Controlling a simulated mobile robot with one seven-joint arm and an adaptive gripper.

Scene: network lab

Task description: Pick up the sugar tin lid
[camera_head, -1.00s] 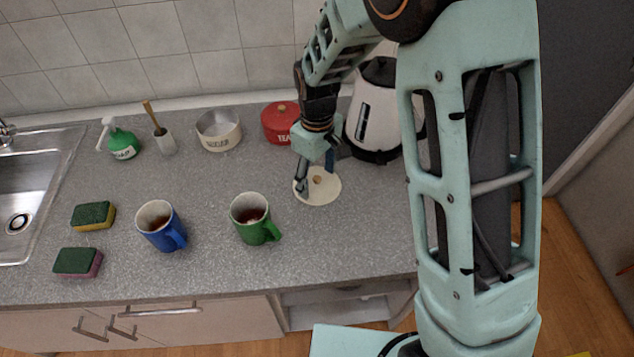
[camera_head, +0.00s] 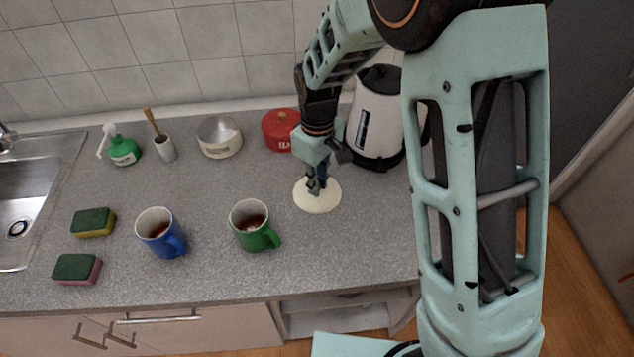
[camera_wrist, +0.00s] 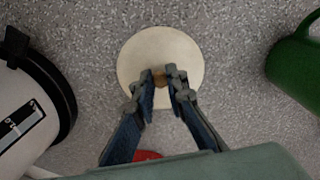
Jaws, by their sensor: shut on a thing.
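The sugar tin lid (camera_head: 327,203) is a round cream disc with a small brown knob, lying on or just at the grey counter. It also shows in the wrist view (camera_wrist: 150,45), where the knob sits between my fingertips. My gripper (camera_head: 317,187) points down over the lid's middle and is shut on the knob; in the wrist view my gripper (camera_wrist: 161,82) has a finger on each side of it. The open cream sugar tin (camera_head: 220,145) stands at the back of the counter, without a lid on it. Whether the lid has any gap beneath it I cannot tell.
A kettle (camera_head: 377,125) stands close behind my gripper, right of a red tea tin (camera_head: 280,133). A green mug (camera_head: 252,228) and a blue mug (camera_head: 160,234) stand left of the lid. Two sponges, a soap bottle (camera_head: 122,148) and a brush holder (camera_head: 165,148) are farther left.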

